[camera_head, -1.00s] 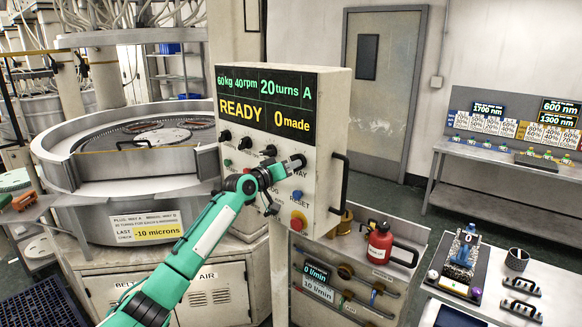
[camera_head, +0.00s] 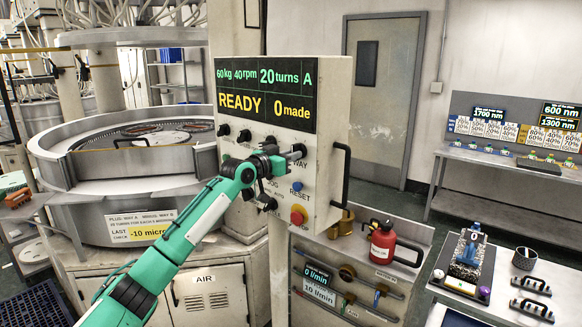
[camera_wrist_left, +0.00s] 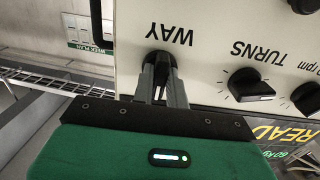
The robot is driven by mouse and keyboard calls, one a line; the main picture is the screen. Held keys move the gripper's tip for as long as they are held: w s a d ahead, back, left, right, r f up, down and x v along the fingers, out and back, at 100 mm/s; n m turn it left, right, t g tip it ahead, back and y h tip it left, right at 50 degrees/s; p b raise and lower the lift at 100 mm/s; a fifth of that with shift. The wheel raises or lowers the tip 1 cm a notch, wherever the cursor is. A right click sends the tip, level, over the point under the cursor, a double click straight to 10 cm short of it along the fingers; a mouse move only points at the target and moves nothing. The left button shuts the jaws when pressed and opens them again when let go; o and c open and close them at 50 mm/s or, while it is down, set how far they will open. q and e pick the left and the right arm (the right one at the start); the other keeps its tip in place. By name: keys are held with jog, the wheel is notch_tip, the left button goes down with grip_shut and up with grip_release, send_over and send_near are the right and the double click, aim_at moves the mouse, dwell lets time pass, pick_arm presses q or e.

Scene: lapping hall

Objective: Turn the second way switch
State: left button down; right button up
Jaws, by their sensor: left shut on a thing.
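The machine's pale control panel (camera_head: 331,190) stands mid-picture in the head view, with a row of black knobs. Its WAY switch, a black knob (camera_wrist_left: 159,57), is in the left wrist view beside the upside-down word WAY. My left gripper (camera_wrist_left: 160,78) has its fingers shut on this knob, covering part of it. In the head view the same gripper (camera_head: 297,152) is at the panel's right end, hiding most of the knob. The display (camera_head: 265,102) reads READY, 20 turns A, 0 made. My right gripper is not in view.
A TURNS knob (camera_wrist_left: 249,86) is beside the WAY knob. Below are a blue RESET button (camera_head: 297,186) and a red stop button (camera_head: 298,215). A black handle (camera_head: 341,172) juts from the panel's right side. A red can (camera_head: 383,241) stands on a shelf to the right.

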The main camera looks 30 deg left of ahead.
pick_arm(q)
jog(key=shift+m+b, duration=0.95)
jog(key=shift+m, duration=1.95)
jog(key=c, duration=1.4)
grip_release()
